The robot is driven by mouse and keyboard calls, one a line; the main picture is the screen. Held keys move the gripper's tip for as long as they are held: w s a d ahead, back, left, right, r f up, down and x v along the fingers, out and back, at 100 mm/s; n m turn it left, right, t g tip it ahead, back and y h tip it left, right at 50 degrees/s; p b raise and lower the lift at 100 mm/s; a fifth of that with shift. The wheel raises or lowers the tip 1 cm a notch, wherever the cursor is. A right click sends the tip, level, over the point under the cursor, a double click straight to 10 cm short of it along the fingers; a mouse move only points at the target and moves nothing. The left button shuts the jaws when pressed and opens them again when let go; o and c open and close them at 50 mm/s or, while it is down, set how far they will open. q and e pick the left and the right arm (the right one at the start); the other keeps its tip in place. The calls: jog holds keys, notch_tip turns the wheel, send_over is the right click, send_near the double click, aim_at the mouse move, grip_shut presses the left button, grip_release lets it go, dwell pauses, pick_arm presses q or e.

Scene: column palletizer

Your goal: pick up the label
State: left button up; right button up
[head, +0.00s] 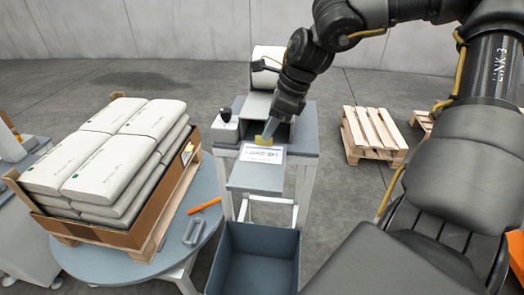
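The label (262,154) is a white rectangle with dark print. It lies on the grey-blue shelf at the front of the small label stand (255,178) in the middle of the head view. My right gripper (264,139) reaches down from the upper right, with its yellow tip at the label's far edge. I cannot tell whether the fingers touch the label or whether they are open or shut. My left gripper is not in view.
A blue-grey bin (253,262) stands in front of the stand. A round table (205,207) at left bears a pallet of stacked white sacks (112,150), an orange marker (204,206) and a grey handled tool (193,231). A wooden pallet (372,133) lies on the floor at right.

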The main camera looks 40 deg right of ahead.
aim_at(262, 149)
jog(key=shift+x, duration=1.55)
jog(key=shift+d, duration=0.1)
jog(key=shift+c, duration=0.3)
grip_shut()
